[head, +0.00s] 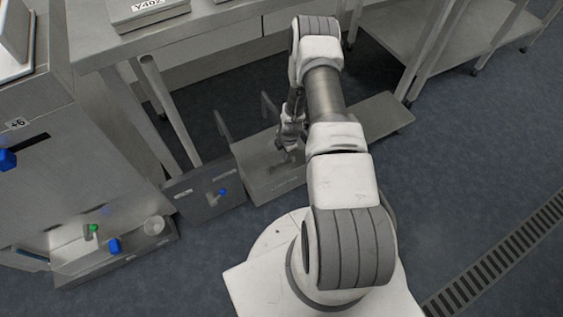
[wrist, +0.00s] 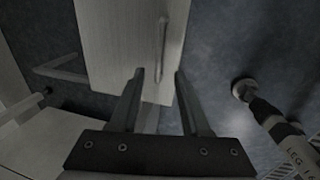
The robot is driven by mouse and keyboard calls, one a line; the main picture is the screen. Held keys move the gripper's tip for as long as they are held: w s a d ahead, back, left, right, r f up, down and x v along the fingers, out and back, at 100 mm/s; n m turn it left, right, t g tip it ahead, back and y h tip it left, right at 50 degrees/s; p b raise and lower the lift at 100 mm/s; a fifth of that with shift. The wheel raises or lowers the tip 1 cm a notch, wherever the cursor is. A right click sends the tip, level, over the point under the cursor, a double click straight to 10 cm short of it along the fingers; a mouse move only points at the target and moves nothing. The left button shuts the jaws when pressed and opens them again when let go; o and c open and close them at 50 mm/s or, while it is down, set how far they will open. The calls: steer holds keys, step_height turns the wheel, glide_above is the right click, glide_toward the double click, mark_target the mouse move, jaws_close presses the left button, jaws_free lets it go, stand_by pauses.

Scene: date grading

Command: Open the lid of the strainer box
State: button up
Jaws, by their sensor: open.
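In the head view, a low grey metal box, apparently the strainer box (head: 262,183), sits on the floor beneath the steel table. My arm crosses in front of it and hides part of it. In the wrist view, a pale flat metal panel, apparently its lid (wrist: 115,45), carries a long thin bar handle (wrist: 162,48). The panel looks flat, but I cannot tell for sure whether it is shut. My gripper (wrist: 160,74) is open, with its two fingers apart near the panel's lower edge and the handle's lower end. It also shows above the box in the head view (head: 291,143).
A grey panel with a blue knob (head: 223,192) stands left of the box. A steel cabinet (head: 60,170) with blue and green knobs is further left. The steel table (head: 225,25) and its legs stand over the area. A floor grate (head: 500,255) is at right; open floor lies around it.

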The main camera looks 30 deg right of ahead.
mark_target(281, 162)
steer(key=f+b, duration=0.1)
steer(key=f, duration=0.2)
steer(key=w+f+b, duration=0.1)
steer(key=f, duration=0.4)
steer(key=shift+w+f+b, duration=0.35)
steer(key=shift+w+b, duration=0.05)
jaws_close()
stand_by(0.9)
